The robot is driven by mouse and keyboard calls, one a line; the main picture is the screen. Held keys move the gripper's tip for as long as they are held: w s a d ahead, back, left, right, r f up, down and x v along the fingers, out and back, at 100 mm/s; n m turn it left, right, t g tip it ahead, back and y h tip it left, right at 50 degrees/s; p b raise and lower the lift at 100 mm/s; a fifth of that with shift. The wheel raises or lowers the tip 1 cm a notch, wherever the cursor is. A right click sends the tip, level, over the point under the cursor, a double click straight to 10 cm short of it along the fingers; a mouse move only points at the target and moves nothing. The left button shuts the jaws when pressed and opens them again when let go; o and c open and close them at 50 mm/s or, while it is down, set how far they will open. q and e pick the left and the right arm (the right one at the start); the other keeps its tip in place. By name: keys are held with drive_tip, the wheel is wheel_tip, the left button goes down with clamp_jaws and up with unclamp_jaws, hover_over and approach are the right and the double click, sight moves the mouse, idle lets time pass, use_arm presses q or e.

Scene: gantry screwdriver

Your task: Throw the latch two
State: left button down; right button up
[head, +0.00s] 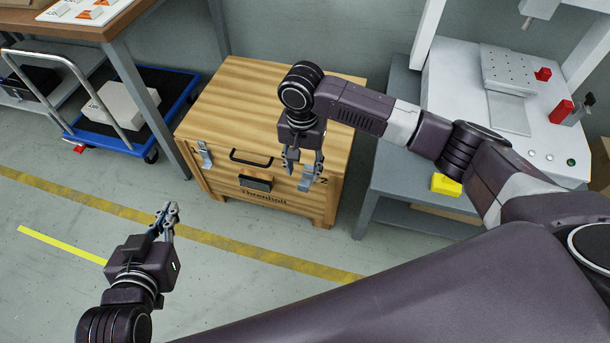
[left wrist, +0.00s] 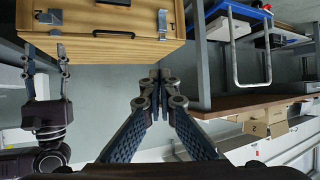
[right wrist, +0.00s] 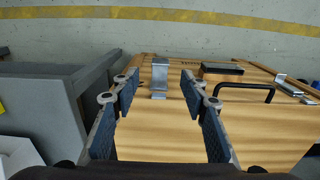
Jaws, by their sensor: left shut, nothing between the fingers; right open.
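The wooden chest (head: 250,95) stands on the floor with its lid down. Latch two (head: 310,173) is a grey metal latch on the right of its front, beside the "2" mark. My right gripper (head: 302,162) is open above and in front of it. In the right wrist view latch two (right wrist: 160,78) appears between the spread fingers (right wrist: 160,80), with nothing gripped. I cannot tell if the fingers touch it. My left gripper (head: 168,210) is shut and empty, low in front of the chest and apart from it. Its closed fingertips also show in the left wrist view (left wrist: 160,90).
Another latch (head: 204,155) sits at the chest front's left, with a black handle (head: 250,158) and dark plate (head: 256,183) between. A grey bench (head: 385,150) stands close right. A blue trolley (head: 125,150) and wooden table (head: 115,28) are left. Floor in front is clear.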

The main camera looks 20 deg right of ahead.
sight(303, 186)
wheel_tip(303, 186, down, 4)
drive_tip(key=shift+s+f+b, duration=0.1)
drive_tip(key=shift+b, duration=0.8)
use_arm(q)
wheel_tip(303, 186, up, 17)
drive_tip(key=w+d+t+h+b, duration=0.1)
drive_tip(key=w+d+t+h, duration=0.1)
drive_tip(key=t, duration=0.6)
drive_tip(key=shift+w+d+f+t+h, duration=0.15)
drive_tip(key=shift+w+d+t+h, duration=0.15)
drive_tip(key=shift+d+h, duration=0.1)
use_arm(e)
wheel_tip(303, 186, down, 3)
drive_tip(key=shift+f, duration=0.2)
drive_tip(key=shift+c, duration=0.6)
clamp_jaws()
use_arm(q)
drive_tip(key=shift+a, duration=0.1)
